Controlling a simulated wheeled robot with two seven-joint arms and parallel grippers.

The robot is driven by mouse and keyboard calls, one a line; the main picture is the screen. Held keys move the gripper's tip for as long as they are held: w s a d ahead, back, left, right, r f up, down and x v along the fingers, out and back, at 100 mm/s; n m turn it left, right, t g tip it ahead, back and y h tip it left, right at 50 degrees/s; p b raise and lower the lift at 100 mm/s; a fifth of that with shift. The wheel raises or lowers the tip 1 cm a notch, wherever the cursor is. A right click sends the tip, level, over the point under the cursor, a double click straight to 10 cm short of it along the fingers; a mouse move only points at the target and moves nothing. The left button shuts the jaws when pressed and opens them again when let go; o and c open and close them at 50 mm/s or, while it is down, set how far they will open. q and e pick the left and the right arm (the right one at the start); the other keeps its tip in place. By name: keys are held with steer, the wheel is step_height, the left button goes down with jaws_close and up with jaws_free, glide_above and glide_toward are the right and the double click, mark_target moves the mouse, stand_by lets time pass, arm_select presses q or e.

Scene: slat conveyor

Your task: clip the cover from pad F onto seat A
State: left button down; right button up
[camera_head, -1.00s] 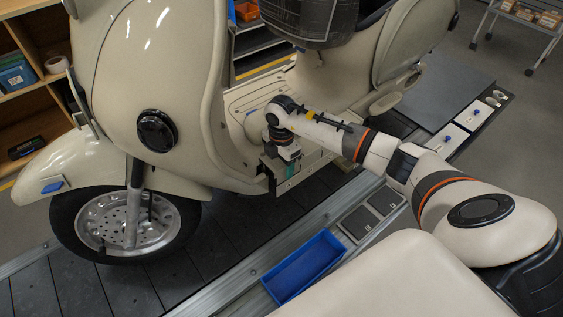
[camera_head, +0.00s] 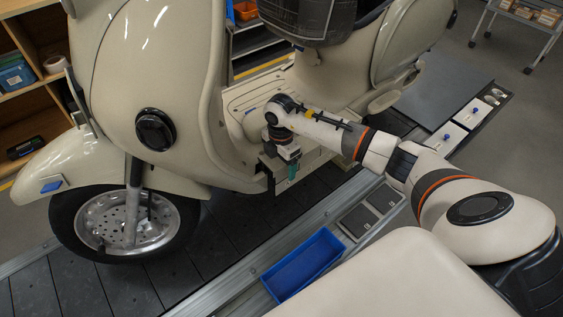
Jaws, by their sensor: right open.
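The cream scooter (camera_head: 180,60) stands on the slat conveyor. My right gripper (camera_head: 287,176) points down at the lower edge of its footboard (camera_head: 255,95). It is open, with a green strip showing at its fingers. A dark bracket and pale panel lie right beside it on the scooter's side; I cannot tell which part is seat A or whether a cover sits there. Two dark pads, one (camera_head: 359,221) and another (camera_head: 384,199), are bare. No pad letters are readable.
A blue tray (camera_head: 303,266) sits on the ledge beside the conveyor rail (camera_head: 225,287). The front wheel (camera_head: 122,222) is at the left. Shelves (camera_head: 30,105) stand behind it, and a wheeled cart (camera_head: 530,22) is at the top right.

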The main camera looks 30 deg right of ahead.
step_height(320, 180, up, 12)
steer(key=shift+r, duration=0.1)
stand_by(0.4)
